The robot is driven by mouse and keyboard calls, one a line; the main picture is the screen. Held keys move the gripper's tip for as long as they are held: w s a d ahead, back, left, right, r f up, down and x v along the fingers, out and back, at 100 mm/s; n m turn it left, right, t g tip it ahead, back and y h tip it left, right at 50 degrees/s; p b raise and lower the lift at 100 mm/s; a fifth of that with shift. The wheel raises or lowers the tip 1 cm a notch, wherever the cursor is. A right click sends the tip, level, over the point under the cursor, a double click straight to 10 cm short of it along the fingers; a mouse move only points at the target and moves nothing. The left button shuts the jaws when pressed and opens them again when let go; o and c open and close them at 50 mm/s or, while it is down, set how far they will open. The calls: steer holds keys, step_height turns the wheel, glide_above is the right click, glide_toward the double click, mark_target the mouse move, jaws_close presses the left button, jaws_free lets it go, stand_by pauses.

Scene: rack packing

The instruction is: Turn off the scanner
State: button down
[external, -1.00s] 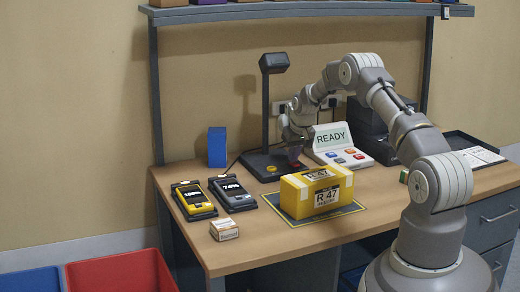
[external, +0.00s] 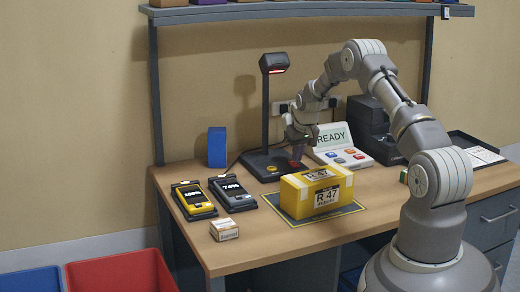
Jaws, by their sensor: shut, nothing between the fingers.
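The scanner is a dark stand on a flat black base (external: 262,167) with a tall post and a head (external: 274,63) at the top. A red light glows on the underside of the head. A yellow button (external: 271,168) shows on the base, and a red spot (external: 295,164) shows near the base's right side. My gripper (external: 297,160) is shut and empty, pointing down just over the right side of the base by the red spot. I cannot tell whether its tips touch the base.
A console reading READY (external: 333,140) with coloured buttons stands close to the right of my gripper. A yellow R 47 box (external: 317,190) lies on a dark mat in front. Two handheld devices (external: 193,199) and a blue box (external: 217,147) are left.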

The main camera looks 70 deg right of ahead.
steer(key=p+v, duration=0.3)
steer(key=v, duration=0.5)
steer(key=shift+r, duration=0.15)
steer(key=shift+w+d, duration=0.1)
steer(key=b+x, duration=0.1)
steer(key=x, duration=0.2)
steer(key=b+x, duration=0.2)
steer(key=x, duration=0.1)
steer(key=w+d+b+x, duration=0.1)
steer(key=x, duration=0.3)
steer(key=shift+r+b, duration=0.2)
steer(key=shift+b, duration=0.2)
